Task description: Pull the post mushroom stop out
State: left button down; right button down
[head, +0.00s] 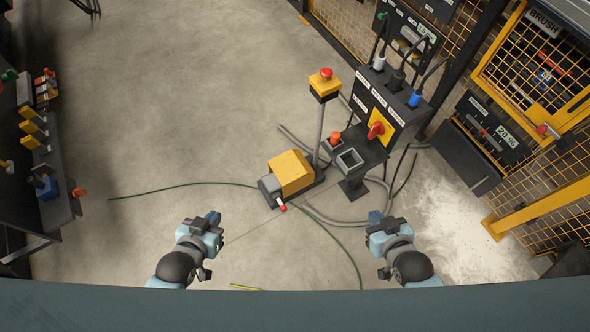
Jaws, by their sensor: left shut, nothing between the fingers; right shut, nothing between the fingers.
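The post mushroom stop (326,73) is a red button on a yellow box (324,86) at the top of a thin grey post (319,130), right of centre in the head view. I cannot tell from here whether the button is in or out. My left gripper (213,218) is low and left of the post, shut and empty. My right gripper (376,217) is low and right of the post, shut and empty. Both are well apart from the stop.
A yellow pedal housing (291,172) sits at the post's foot. A black control cabinet (390,105) with a red rotary switch (376,130) stands right of the post. Cables cross the floor. Yellow mesh fencing (540,75) lines the right; a rack (50,160) stands left. Open floor (190,100) lies between.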

aim_at(326, 73)
jog(key=i+l, duration=0.15)
jog(key=i, duration=0.3)
jog(key=i+l+z, duration=0.1)
jog(key=i, duration=0.35)
